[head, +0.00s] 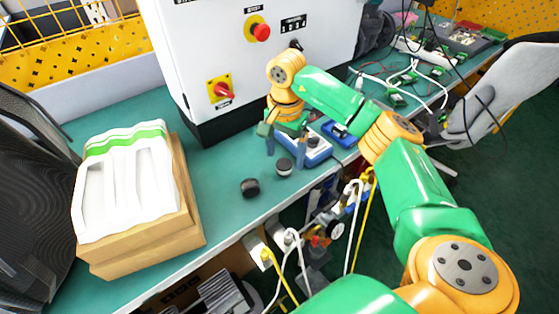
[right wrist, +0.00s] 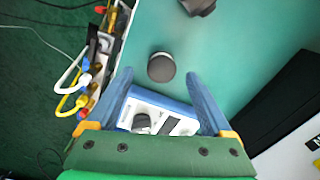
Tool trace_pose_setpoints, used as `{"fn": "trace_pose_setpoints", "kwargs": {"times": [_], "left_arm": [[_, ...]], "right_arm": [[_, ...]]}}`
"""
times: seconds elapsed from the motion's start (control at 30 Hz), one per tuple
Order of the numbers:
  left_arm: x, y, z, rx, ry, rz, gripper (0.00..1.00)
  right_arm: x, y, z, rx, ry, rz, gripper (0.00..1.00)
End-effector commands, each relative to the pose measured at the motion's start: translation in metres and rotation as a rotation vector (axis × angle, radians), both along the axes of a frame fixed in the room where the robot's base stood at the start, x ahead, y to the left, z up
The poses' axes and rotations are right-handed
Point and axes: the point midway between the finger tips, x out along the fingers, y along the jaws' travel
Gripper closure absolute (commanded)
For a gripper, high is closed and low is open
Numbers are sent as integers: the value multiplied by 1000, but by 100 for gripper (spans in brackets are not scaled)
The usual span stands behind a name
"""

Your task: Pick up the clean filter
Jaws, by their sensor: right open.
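A short dark cylinder with a grey top (head: 284,166), which looks like a filter, stands on the green bench; it also shows in the right wrist view (right wrist: 161,67). A darker round piece (head: 250,187) sits to its left, near the bench's front edge, and is cut off in the right wrist view (right wrist: 198,5). I cannot tell for certain which one is the clean filter. My right gripper (head: 286,155) is open and empty above the bench. In the right wrist view its fingertips (right wrist: 158,74) appear on either side of the grey-topped cylinder, not touching it. My left gripper is out of view.
A blue and white device (head: 310,146) with a dark round part lies behind the right gripper. A white control cabinet (head: 190,45) stands at the back. Cardboard with white packaging (head: 125,180) is at left. Cables and fittings (head: 325,230) hang below the bench edge.

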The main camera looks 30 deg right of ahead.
Motion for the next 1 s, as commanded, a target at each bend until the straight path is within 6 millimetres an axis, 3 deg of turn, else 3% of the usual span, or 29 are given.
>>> {"fn": "trace_pose_setpoints", "kwargs": {"times": [0.2, 0.43, 0.73, 1.0], "left_arm": [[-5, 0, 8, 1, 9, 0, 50], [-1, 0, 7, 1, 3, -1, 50], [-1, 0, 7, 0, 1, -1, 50], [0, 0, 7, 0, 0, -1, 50]], "right_arm": [[1, 2, -35, 2, 2, 1, 15], [1, 2, -38, 3, -1, 1, 18], [1, 2, -38, 4, -1, 1, 99], [1, 2, -37, 4, -2, 1, 100]]}}
